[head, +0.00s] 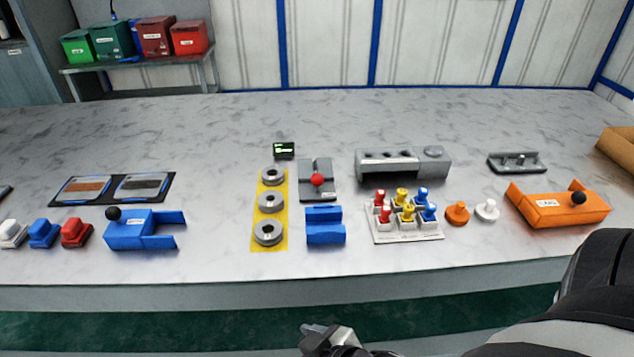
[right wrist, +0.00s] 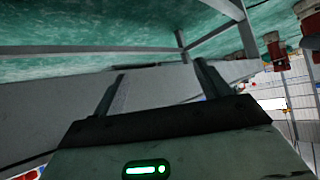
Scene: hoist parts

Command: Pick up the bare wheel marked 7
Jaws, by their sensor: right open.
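Three grey wheels with dark centre holes lie in a column on a yellow strip (head: 262,245): a far wheel (head: 273,167), a middle wheel (head: 262,201) and a near wheel (head: 259,234). No number can be read on any of them, so I cannot tell which is marked 7. My right gripper (head: 318,330) is at the bottom of the head view, in front of the table's near edge and apart from the wheels. In the right wrist view its two fingers (right wrist: 160,88) stand apart with nothing between them. My left gripper is not in view.
A blue block (head: 325,232) and a grey plate with a red ball (head: 317,181) stand right of the strip. A blue forked part (head: 143,235) is at its left. A rack of coloured pegs (head: 407,236) and an orange holder (head: 562,208) are further right. The back tabletop is clear.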

